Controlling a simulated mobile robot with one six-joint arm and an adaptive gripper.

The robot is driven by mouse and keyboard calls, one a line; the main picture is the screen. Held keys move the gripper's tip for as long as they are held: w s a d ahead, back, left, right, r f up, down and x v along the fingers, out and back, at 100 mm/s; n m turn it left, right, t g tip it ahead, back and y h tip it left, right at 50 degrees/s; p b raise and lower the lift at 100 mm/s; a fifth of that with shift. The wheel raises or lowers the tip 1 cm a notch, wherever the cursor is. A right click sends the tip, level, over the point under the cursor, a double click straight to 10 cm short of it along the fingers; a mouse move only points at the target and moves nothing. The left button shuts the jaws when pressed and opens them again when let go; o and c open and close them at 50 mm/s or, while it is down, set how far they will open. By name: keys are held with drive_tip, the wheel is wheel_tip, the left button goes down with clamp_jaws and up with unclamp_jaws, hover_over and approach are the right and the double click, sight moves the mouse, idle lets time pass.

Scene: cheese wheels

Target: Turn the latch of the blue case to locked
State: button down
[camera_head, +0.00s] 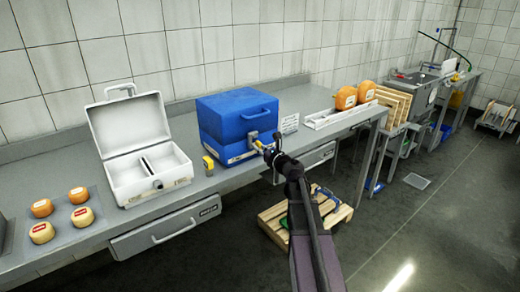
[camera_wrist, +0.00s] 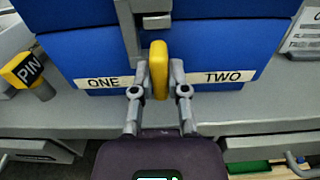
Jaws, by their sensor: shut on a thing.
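The blue case (camera_head: 240,118) stands closed on the grey bench, its front facing me. It also fills the top of the wrist view (camera_wrist: 80,55). A yellow latch handle (camera_wrist: 158,70) stands upright on its front, between the labels ONE (camera_wrist: 104,83) and TWO (camera_wrist: 222,77), below a grey hasp (camera_wrist: 157,22). My gripper (camera_wrist: 160,84) is shut on the yellow latch handle, one finger on each side. In the head view my gripper (camera_head: 268,150) reaches the case front; the latch is partly hidden there.
A yellow PIN tag piece (camera_wrist: 22,70) stands left of the case. An open white case (camera_head: 140,140) is farther left, beside several cheese wheels (camera_head: 80,195). A wooden pallet (camera_head: 275,215) lies below.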

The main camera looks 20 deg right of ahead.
drive_tip(key=shift+w, duration=0.1)
drive_tip(key=c, duration=0.6)
unclamp_jaws()
drive_tip(key=shift+c, duration=0.2)
drive_tip(key=v, duration=1.2)
